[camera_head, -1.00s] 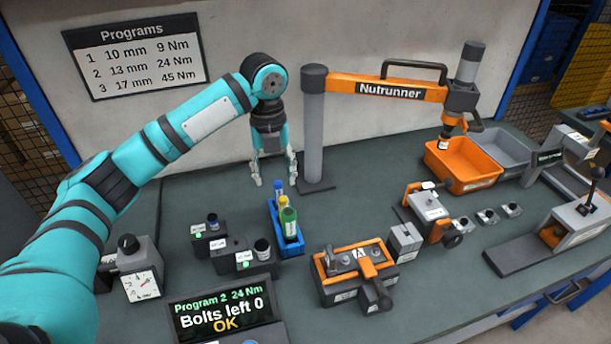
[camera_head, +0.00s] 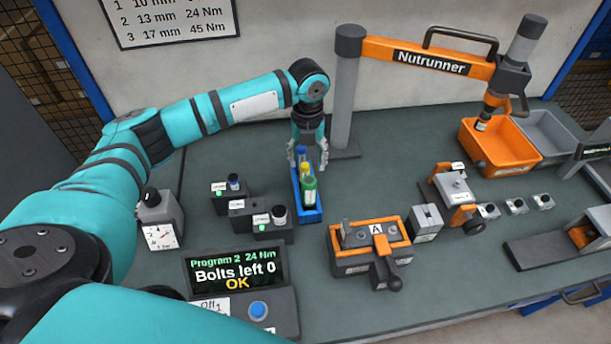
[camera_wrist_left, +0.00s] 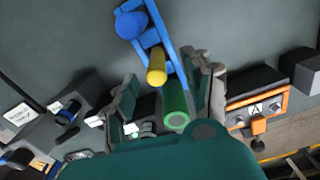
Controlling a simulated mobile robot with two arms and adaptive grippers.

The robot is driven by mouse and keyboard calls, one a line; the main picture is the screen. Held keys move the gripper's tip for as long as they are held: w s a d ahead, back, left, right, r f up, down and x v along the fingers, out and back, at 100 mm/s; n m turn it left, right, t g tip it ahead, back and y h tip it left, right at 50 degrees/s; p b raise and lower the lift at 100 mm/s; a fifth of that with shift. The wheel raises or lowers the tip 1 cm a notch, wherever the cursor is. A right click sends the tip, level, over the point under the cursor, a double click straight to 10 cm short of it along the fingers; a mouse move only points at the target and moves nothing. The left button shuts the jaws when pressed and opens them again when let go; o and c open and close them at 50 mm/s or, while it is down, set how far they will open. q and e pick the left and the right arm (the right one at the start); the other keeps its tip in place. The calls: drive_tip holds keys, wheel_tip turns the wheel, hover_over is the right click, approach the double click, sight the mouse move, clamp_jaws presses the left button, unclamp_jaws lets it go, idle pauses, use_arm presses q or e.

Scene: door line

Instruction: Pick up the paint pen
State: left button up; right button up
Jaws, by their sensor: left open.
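A blue rack (camera_head: 311,216) on the bench holds three upright pens: a blue one (camera_head: 301,154), a yellow one (camera_head: 306,171) and a green one (camera_head: 309,190). I cannot tell which is the paint pen. My left gripper (camera_head: 308,162) is open above the rack's far end, pointing down. In the left wrist view, the open fingers (camera_wrist_left: 164,98) show on either side of the green pen (camera_wrist_left: 175,108), with the yellow pen (camera_wrist_left: 156,66) and blue pen (camera_wrist_left: 131,25) beyond. No pen is visibly gripped. My right gripper is not in view.
Black blocks with small cylinders (camera_head: 262,220) stand left of the rack. An orange fixture marked A (camera_head: 350,245) is at right. The Nutrunner post (camera_head: 342,95) rises close behind the gripper. A display (camera_head: 235,270) stands in front.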

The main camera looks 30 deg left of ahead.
sight(305, 173)
use_arm(q)
drive_tip(key=shift+s+f+p, duration=0.2)
drive_tip(key=shift+f+p, duration=0.1)
drive_tip(key=shift+f, duration=0.2)
drive_tip(key=f, duration=0.1)
drive_tip(key=f+p, duration=0.1)
drive_tip(key=f, duration=0.1)
drive_tip(key=shift+s+a+f, duration=0.1)
drive_tip(key=shift+a+f, duration=0.1)
drive_tip(key=shift+f, duration=0.55)
drive_tip(key=shift+c, duration=0.2)
